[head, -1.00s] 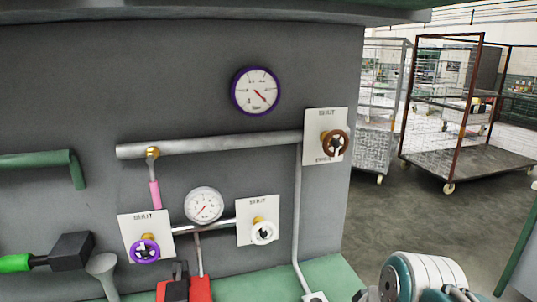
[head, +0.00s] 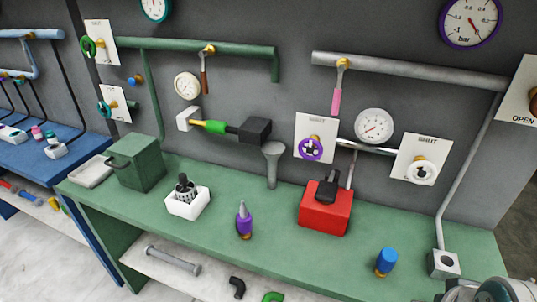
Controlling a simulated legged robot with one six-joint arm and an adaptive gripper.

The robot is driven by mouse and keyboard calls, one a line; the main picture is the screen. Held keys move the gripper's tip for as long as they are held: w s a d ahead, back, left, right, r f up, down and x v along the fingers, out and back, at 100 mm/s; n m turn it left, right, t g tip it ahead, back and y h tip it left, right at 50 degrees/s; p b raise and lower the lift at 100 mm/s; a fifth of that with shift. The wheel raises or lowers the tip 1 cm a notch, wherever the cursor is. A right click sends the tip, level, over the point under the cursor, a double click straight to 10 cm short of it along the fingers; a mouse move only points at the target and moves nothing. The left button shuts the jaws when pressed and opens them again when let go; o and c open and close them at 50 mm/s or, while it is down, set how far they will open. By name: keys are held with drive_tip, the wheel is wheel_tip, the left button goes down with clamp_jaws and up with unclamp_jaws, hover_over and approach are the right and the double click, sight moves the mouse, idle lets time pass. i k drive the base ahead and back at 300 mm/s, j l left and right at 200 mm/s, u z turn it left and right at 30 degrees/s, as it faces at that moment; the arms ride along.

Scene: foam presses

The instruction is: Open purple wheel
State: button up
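The purple wheel (head: 312,148) is a small round handwheel on a white plate (head: 301,127), fixed to the grey wall panel above the green bench. It stands left of the small white gauge and above the red box, and nothing covers it. Part of my arm shows at the bottom right corner. My gripper's fingers cannot be made out there, and nothing of mine is near the wheel.
A white wheel (head: 421,172) sits right of the gauge (head: 374,126). The red box (head: 326,209), a purple bottle-like piece (head: 244,220) and a blue-topped piece (head: 386,262) stand on the green bench (head: 290,255). A grey funnel-shaped piece (head: 273,163) stands left of the wheel.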

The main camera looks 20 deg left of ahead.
sight(310, 149)
drive_tip(key=u, duration=0.8)
